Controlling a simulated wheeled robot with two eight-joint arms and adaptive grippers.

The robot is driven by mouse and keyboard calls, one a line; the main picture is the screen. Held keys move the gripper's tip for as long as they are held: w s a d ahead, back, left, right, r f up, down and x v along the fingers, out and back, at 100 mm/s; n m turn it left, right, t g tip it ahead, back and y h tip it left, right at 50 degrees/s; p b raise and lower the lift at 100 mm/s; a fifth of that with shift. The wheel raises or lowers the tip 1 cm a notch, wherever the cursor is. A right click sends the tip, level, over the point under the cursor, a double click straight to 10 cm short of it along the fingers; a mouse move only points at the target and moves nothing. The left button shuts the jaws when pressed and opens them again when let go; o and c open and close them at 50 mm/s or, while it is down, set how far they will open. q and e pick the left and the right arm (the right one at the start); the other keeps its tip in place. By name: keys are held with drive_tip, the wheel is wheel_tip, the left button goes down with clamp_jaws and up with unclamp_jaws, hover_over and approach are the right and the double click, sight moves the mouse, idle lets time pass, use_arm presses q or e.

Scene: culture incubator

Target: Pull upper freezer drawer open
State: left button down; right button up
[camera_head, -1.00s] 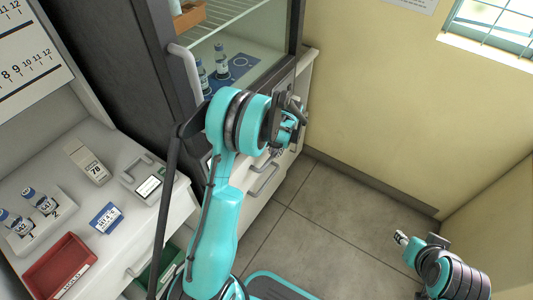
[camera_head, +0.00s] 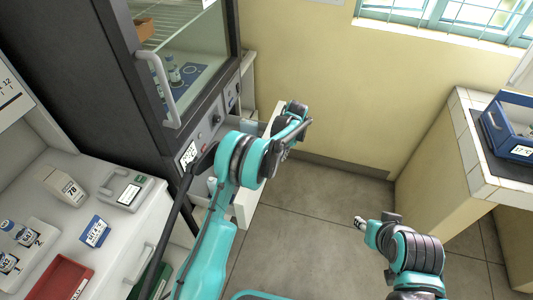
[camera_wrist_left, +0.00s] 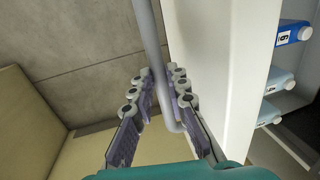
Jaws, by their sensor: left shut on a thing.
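The upper freezer drawer stands pulled out below the glass-door cabinet; its white front (camera_head: 247,205) shows beside my left arm in the head view. In the left wrist view the white drawer front (camera_wrist_left: 212,65) is seen edge-on, with blue-and-white containers (camera_wrist_left: 295,32) behind it. My left gripper (camera_head: 297,118) is at the drawer's outer side. In the left wrist view its fingers (camera_wrist_left: 162,92) are closed around the grey bar handle (camera_wrist_left: 151,35). My right gripper (camera_head: 375,222) hangs over the floor, away from the drawer; its jaw opening is unclear.
The glass-door cabinet (camera_head: 200,60) with its grey handle (camera_head: 160,85) stands above the drawer. A white bench (camera_head: 135,215) with a red tray (camera_head: 58,280) is at left. A tiled counter (camera_head: 480,165) with a blue crate (camera_head: 508,130) is at right. Floor (camera_head: 310,210) between is clear.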

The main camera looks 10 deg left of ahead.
use_arm(q)
drive_tip(key=d, duration=0.8)
drive_tip(key=shift+s+d, duration=0.35)
drive_tip(key=shift+d, duration=0.05)
drive_tip(key=c, duration=1.5)
unclamp_jaws()
drive_tip(key=r, duration=0.4)
drive_tip(key=d+r, duration=0.1)
drive_tip(key=r, duration=0.3)
drive_tip(key=d+r, duration=0.1)
drive_tip(key=r, duration=0.2)
drive_tip(key=shift+s+d+r, duration=0.1)
drive_tip(key=shift+d+r, duration=0.05)
drive_tip(key=shift+r, duration=0.25)
